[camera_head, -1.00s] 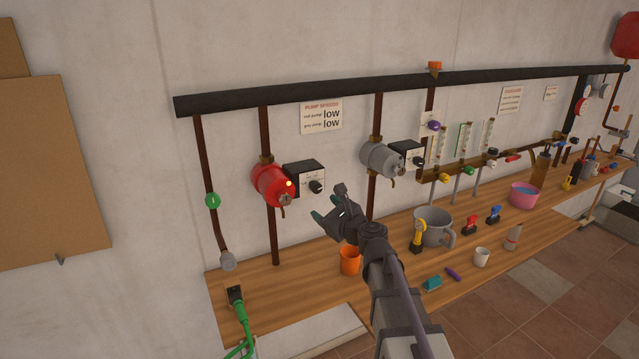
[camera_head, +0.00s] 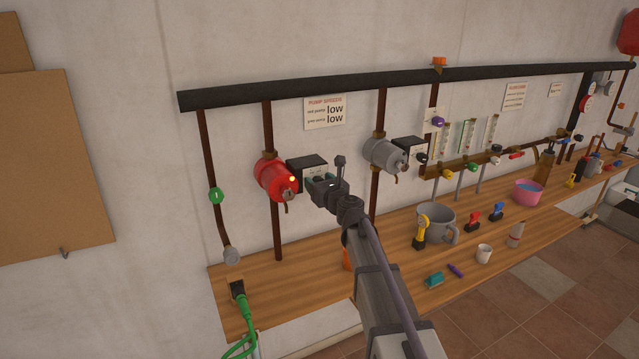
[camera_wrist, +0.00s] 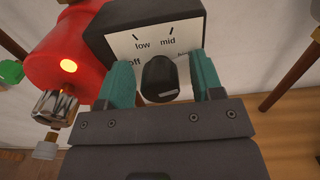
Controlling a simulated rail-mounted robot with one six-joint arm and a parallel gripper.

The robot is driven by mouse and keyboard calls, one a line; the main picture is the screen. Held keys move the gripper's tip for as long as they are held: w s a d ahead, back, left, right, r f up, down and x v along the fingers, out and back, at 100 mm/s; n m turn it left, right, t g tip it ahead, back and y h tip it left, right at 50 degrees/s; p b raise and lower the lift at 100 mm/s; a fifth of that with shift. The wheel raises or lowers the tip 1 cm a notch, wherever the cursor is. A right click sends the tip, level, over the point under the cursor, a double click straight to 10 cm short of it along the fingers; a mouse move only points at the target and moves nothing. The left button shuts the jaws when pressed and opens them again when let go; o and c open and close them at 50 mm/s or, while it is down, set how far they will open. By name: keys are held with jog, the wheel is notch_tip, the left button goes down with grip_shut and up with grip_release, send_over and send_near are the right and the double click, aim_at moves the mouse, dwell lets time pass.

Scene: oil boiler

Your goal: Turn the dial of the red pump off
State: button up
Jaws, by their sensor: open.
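The red pump (camera_head: 275,180) is on the left vertical pipe, with a lit orange lamp on its front. Its black control box (camera_head: 306,168) is attached at its right. The black dial (camera_wrist: 160,80) has a pale mark pointing to the lower right, away from "off". My gripper (camera_wrist: 163,82) is open, with one teal finger on each side of the dial. Contact cannot be told. In the head view my gripper (camera_head: 322,187) covers the dial.
The grey pump (camera_head: 384,155) with its own black box stands to the right. A sign (camera_head: 324,113) above lists both pumps as low. The wooden bench (camera_head: 300,270) below holds a grey pot (camera_head: 436,222), mugs and several tools.

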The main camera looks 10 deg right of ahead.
jog(key=c, duration=0.9)
